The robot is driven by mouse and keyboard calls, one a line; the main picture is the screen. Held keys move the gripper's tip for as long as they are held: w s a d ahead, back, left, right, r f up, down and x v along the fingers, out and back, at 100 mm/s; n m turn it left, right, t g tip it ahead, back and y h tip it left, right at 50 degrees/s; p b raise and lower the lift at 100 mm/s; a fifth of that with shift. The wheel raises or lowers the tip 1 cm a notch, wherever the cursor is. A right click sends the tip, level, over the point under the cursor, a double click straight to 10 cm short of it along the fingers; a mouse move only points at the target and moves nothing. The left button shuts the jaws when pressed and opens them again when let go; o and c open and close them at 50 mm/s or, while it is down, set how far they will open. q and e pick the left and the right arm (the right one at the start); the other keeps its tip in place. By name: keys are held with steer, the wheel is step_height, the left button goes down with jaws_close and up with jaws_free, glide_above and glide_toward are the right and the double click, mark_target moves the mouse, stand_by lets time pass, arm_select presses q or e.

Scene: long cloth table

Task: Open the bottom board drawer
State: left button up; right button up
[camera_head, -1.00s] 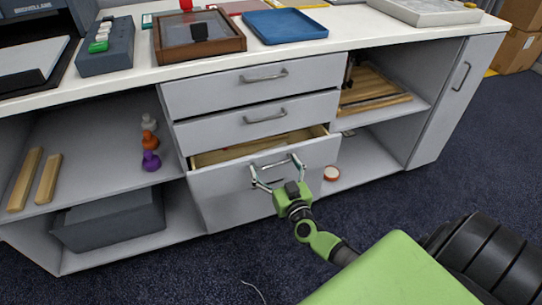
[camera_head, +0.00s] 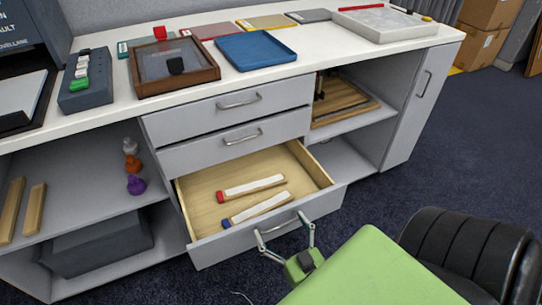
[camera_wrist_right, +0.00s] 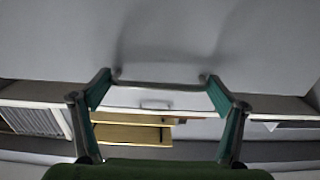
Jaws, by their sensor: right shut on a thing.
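The bottom drawer (camera_head: 222,250) of the grey cabinet is pulled well out. Its wooden inside shows two long pale pieces, one with a red end (camera_head: 252,187) and one with a blue end (camera_head: 257,208). The handle is close in front of the fingers in the wrist view. My left gripper is in neither view now.
Two upper drawers (camera_head: 229,104) are closed above. The left shelf holds small pegs, including a purple one (camera_head: 136,185); a grey bin (camera_head: 100,245) is below. The worktop holds a blue tray (camera_head: 256,50) and a wooden frame (camera_head: 173,73). Dark carpet lies to the right.

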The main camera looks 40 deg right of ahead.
arm_select(q)
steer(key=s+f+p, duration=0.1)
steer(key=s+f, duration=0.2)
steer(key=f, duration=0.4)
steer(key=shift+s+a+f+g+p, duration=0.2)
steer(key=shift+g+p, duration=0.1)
steer(key=shift+p, duration=0.1)
arm_select(e)
steer(key=v, duration=0.9)
steer(key=shift+s, duration=0.1)
steer(key=o, duration=1.3)
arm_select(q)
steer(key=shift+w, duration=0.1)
arm_select(e)
steer(key=v, duration=1.2)
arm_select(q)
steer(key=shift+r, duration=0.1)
